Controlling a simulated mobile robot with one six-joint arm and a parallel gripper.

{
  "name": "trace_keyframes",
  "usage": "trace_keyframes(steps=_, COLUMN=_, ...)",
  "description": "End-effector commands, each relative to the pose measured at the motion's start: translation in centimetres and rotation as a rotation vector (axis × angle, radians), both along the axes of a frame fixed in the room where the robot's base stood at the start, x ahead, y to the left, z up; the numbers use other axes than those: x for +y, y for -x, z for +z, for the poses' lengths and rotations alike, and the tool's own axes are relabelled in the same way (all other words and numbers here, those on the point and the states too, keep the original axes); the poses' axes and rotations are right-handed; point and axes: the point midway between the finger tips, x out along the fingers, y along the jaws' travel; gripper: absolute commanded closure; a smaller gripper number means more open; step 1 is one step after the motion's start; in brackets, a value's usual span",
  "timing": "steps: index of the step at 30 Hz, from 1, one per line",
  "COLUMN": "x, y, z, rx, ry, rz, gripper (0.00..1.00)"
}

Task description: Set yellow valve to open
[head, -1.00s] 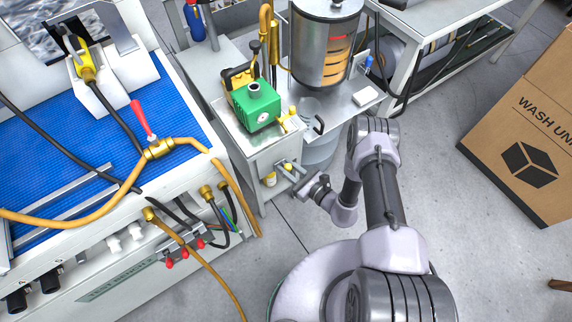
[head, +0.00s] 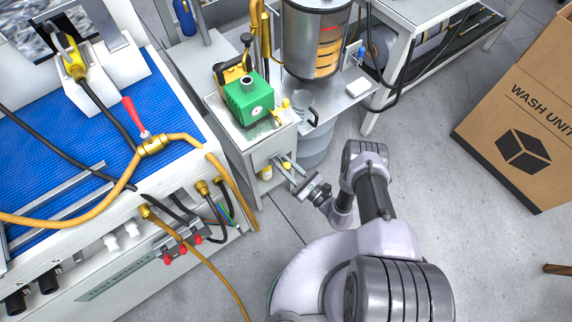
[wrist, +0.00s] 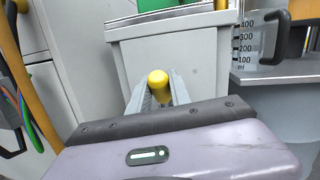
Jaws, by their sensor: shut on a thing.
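The yellow valve (head: 287,165) is a small rounded yellow knob on the front of the grey cabinet (head: 250,165) under the green machine. In the wrist view the yellow valve (wrist: 158,79) sits between the two grey fingers, its end facing the camera. My gripper (head: 284,167) is at the cabinet front, its fingers closed around the knob. It fills the lower part of the wrist view (wrist: 159,92). The valve's stem and any position marking are hidden behind the knob and fingers.
The green machine (head: 248,101) stands on the cabinet. A metal tank (head: 315,40) and a measuring jug (wrist: 258,40) stand to its right. At left is a test bench with a red-handled brass valve (head: 152,145) and hoses. A cardboard box (head: 525,140) is at right.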

Motion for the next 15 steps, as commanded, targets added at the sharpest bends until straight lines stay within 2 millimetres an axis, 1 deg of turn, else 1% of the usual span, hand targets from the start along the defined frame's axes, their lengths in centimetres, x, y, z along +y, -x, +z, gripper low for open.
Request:
trace_keyframes(steps=2, x=0.02, y=0.02, z=-0.02, rx=0.001, ry=0.001, rz=0.000, gripper=1.00)
trace_keyframes(steps=3, x=0.02, y=0.02, z=-0.02, rx=0.001, ry=0.001, rz=0.000, gripper=0.74)
trace_keyframes(steps=4, x=0.02, y=0.02, z=-0.02, rx=0.001, ry=0.001, rz=0.000, gripper=0.68)
trace_keyframes(steps=12, x=0.01, y=0.01, z=0.00, rx=0.001, ry=0.001, rz=0.000, gripper=0.67)
trace_keyframes(steps=15, x=-0.37, y=0.26, z=0.01, rx=0.001, ry=0.001, rz=-0.002, gripper=0.67)
